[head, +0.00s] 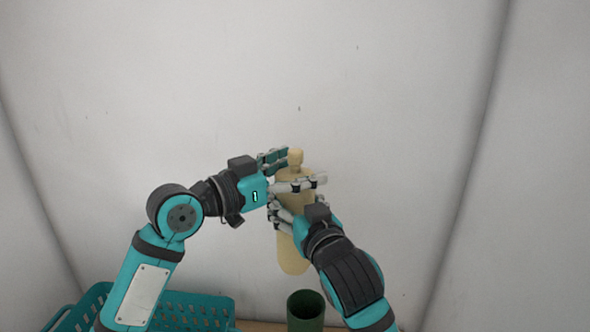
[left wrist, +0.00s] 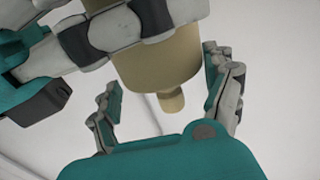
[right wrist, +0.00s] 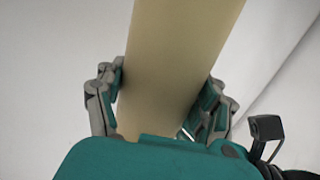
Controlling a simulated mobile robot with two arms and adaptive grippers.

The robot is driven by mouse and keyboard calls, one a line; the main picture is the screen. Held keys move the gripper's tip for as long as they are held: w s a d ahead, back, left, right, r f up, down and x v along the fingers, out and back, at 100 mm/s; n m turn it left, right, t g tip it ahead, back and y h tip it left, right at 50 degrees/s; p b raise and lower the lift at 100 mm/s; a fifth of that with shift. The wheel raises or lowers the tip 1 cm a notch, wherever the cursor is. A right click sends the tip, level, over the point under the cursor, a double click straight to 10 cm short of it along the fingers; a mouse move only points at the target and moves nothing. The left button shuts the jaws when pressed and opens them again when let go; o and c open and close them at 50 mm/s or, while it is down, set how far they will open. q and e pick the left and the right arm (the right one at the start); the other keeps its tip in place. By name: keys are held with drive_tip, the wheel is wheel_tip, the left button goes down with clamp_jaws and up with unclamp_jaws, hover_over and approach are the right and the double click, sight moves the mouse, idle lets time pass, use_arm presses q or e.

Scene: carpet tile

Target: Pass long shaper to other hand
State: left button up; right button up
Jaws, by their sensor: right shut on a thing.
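The long shaper (head: 292,258) is a pale, wooden-looking cylinder with a small knob at its upper end. It is held up nearly upright in the middle of the head view. My right gripper (right wrist: 166,92) is shut on its body, with a finger on each side. My left gripper (head: 302,169) is at the knob end, just above the right one. In the left wrist view the left fingers (left wrist: 162,78) stand apart on either side of the shaper (left wrist: 158,65), with gaps showing beside it. The right fingers cross the top of that view.
A dark green cup (head: 305,309) stands below the hands at the bottom of the head view. A teal basket (head: 205,306) is at the lower left, partly behind my left arm. A strip of wooden surface (head: 258,326) shows between them. Plain pale walls lie behind.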

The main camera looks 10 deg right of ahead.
use_arm(q)
drive_tip(key=shift+s+d, duration=0.1)
drive_tip(key=c, duration=0.9)
drive_tip(key=shift+c, duration=0.8)
use_arm(e)
drive_tip(key=o, duration=1.4)
drive_tip(key=shift+c, duration=0.2)
